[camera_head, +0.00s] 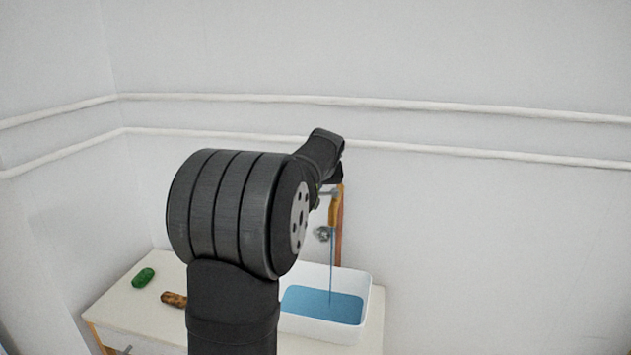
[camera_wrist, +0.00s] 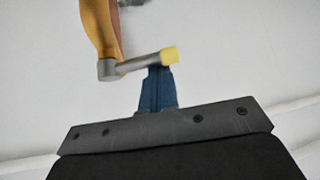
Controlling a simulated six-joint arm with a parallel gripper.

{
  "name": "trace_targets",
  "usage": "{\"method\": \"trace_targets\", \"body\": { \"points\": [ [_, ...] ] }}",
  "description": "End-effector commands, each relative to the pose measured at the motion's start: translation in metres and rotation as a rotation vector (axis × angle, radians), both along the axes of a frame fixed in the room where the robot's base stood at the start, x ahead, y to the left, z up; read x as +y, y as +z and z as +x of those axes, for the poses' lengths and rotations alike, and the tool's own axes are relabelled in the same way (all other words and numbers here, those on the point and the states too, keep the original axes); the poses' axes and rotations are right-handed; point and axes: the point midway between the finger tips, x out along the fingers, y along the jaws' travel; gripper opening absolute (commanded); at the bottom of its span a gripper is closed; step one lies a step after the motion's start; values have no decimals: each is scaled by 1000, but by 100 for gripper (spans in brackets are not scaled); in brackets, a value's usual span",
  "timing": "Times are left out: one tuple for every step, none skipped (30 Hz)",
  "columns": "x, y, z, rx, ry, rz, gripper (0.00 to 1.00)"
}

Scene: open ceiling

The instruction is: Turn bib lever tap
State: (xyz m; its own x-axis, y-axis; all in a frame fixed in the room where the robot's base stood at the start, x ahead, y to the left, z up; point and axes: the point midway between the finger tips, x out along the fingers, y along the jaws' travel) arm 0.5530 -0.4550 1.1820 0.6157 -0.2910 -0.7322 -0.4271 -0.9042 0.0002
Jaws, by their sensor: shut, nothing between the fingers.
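The bib tap (camera_head: 335,212) has an orange-brass body and stands above the basin at the wall, and a thin blue stream runs down from it. In the wrist view the tap body (camera_wrist: 100,25) is at the upper left. Its grey lever (camera_wrist: 135,65) reaches right from the body and ends in a yellow tip (camera_wrist: 169,55). My gripper (camera_wrist: 156,72) is shut and empty, its blue fingers right at the lever near the yellow tip. They seem to meet the lever, but I cannot tell whether they touch. In the head view my arm hides the fingertips.
A white basin (camera_head: 372,318) with blue water stands on a pale table (camera_head: 115,308). A green object (camera_head: 143,277) and a brown object (camera_head: 173,299) lie on the table's left. White pipes (camera_head: 480,153) run along the wall. A small round metal fitting (camera_head: 323,233) sits beside the tap.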

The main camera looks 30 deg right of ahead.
Motion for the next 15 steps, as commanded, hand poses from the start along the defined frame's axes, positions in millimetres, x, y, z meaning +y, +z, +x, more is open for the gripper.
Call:
{"method": "trace_targets", "body": {
  "points": [
    [0,0,-1,0,0,0,0],
    [1,0,-1,0,0,0,0],
    [1,0,-2,0,0,0,0],
    [1,0,-2,0,0,0,0],
    [1,0,-2,0,0,0,0],
    [1,0,-2,0,0,0,0],
    [1,0,-2,0,0,0,0],
    [1,0,-2,0,-1,1,0],
    [1,0,-2,0,-1,1,0],
    [1,0,-2,0,-1,1,0],
    [1,0,-2,0,-1,1,0],
    [1,0,-3,0,-1,1,0],
    [2,0,-5,-1,-1,0,0],
    [3,0,-7,-1,-2,0,0],
    [4,-1,-11,-1,-3,1,0]
  ]
}}
